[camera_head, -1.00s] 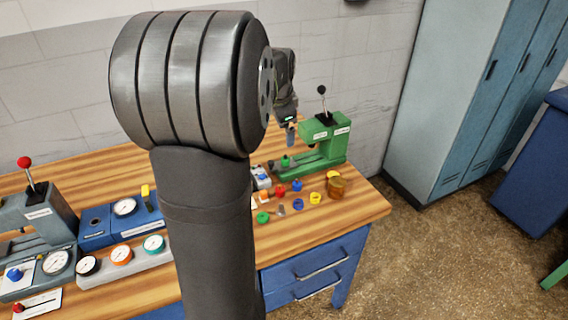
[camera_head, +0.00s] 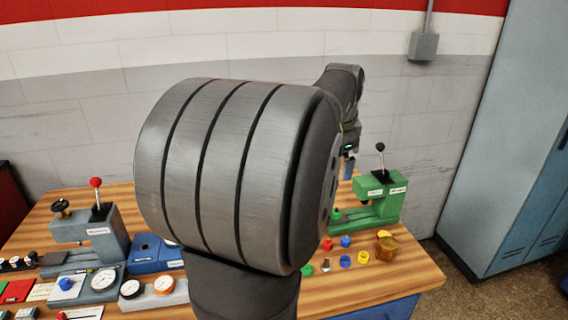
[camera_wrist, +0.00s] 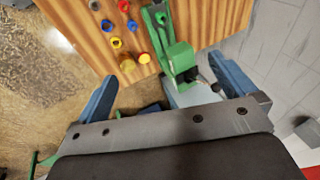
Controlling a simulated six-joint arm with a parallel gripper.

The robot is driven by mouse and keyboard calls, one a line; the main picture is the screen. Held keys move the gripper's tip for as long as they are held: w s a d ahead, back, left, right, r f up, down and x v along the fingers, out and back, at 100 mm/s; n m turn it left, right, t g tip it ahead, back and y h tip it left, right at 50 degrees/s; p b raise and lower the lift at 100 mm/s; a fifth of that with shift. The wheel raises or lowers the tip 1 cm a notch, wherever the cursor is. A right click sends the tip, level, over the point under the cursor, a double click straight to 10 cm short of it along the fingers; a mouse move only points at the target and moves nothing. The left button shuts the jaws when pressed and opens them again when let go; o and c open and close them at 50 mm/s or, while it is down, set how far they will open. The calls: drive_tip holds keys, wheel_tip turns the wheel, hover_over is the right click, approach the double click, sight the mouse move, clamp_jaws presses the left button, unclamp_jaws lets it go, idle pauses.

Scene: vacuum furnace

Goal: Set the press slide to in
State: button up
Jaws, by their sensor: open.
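A green press (camera_head: 382,200) with a black-knobbed lever (camera_head: 380,160) and small white labels stands at the back right of the wooden bench. A low green part extends left from its base; I cannot make out how its slide is set. In the wrist view the press (camera_wrist: 178,57) lies beyond and between my fingers. My gripper (camera_wrist: 165,88) is open and empty, its two blue fingers wide apart. In the head view my gripper (camera_head: 348,168) is seen small, near the press's upper left and apart from its lever. My arm hides the middle of the bench.
A grey press (camera_head: 92,238) with a red-knobbed lever stands at the left, with gauges and a blue box (camera_head: 155,255) beside it. Several coloured caps and an amber jar (camera_head: 387,248) lie in front of the green press. The wall is close behind.

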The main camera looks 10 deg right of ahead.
drive_tip(key=c, duration=0.9)
drive_tip(key=w+a+f+n, duration=0.1)
drive_tip(key=w+f+n, duration=0.1)
drive_tip(key=f+n, duration=0.1)
drive_tip(key=w+a+f+n, duration=0.1)
drive_tip(key=w+f+n, duration=0.1)
drive_tip(key=f, duration=0.3)
drive_tip(key=w+a+f+n+h, duration=0.1)
drive_tip(key=w+f+n, duration=0.1)
drive_tip(key=f+n, duration=0.2)
drive_tip(key=shift+w+a+g, duration=0.15)
drive_tip(key=shift+a+g, duration=0.05)
drive_tip(key=shift+g, duration=0.2)
drive_tip(key=c, duration=0.4)
drive_tip(key=x, duration=1.7)
clamp_jaws()
